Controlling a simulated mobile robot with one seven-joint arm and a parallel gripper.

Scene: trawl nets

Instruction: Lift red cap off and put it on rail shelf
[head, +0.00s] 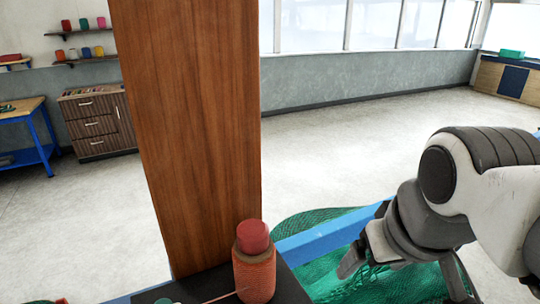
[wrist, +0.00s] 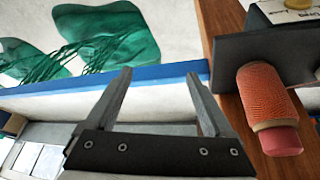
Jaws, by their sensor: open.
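The red cap (head: 252,237) sits on top of an orange twine spool (head: 255,275), which stands upright at the bottom of the head view. The cap also shows in the wrist view (wrist: 280,142), at the end of the spool (wrist: 268,95). A dark shelf (head: 291,290) bears the spool beside the wooden post; I cannot tell whether it is the rail shelf. My gripper (head: 402,278) is to the right of the spool, apart from it. In the wrist view its two fingers (wrist: 160,78) are spread and empty, left of the cap.
A tall wooden post (head: 185,130) rises behind the spool. A blue rail (head: 322,240) runs right from it, with green netting (head: 340,285) around it. Open floor lies beyond.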

